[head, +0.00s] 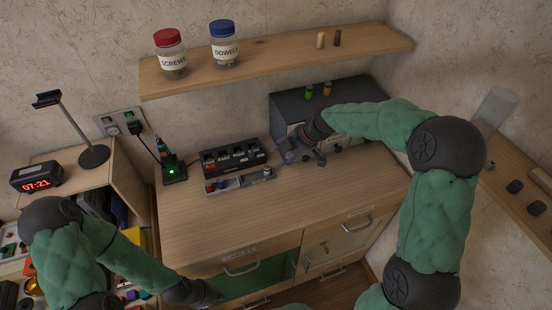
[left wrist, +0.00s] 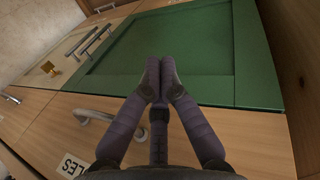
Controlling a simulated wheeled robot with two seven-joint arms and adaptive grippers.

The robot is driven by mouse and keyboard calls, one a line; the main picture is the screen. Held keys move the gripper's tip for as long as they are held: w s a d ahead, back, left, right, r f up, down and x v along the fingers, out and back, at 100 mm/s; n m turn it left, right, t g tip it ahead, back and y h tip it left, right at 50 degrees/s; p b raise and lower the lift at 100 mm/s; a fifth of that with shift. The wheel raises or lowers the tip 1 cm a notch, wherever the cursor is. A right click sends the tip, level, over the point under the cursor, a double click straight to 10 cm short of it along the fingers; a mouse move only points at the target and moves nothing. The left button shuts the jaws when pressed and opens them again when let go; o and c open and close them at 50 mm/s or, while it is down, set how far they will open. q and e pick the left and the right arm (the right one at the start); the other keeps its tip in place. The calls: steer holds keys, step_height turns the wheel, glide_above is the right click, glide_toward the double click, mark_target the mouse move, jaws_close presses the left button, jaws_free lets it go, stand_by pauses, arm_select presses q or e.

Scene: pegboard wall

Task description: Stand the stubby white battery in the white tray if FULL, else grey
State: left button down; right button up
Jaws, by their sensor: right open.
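My right gripper (head: 303,157) is open at the back of the desk, in front of the dark grey box (head: 290,108). Whether anything lies between its fingers is too small to tell. My left gripper (head: 212,297) is low, by the front of the CABLES drawer. The left wrist view shows its fingers (left wrist: 160,72) together with nothing visible between them. I cannot make out the stubby white battery or its charge reading. A low strip (head: 240,183) holds small parts and pale sections; I cannot tell white and grey trays apart there.
A black unit with several bays (head: 235,157) stands behind the strip, right of a charger with a green light (head: 173,171). Jars (head: 171,60) stand on the shelf. The desk's front left is clear.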

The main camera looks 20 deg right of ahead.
steer(key=shift+v, duration=1.1)
stand_by(0.6)
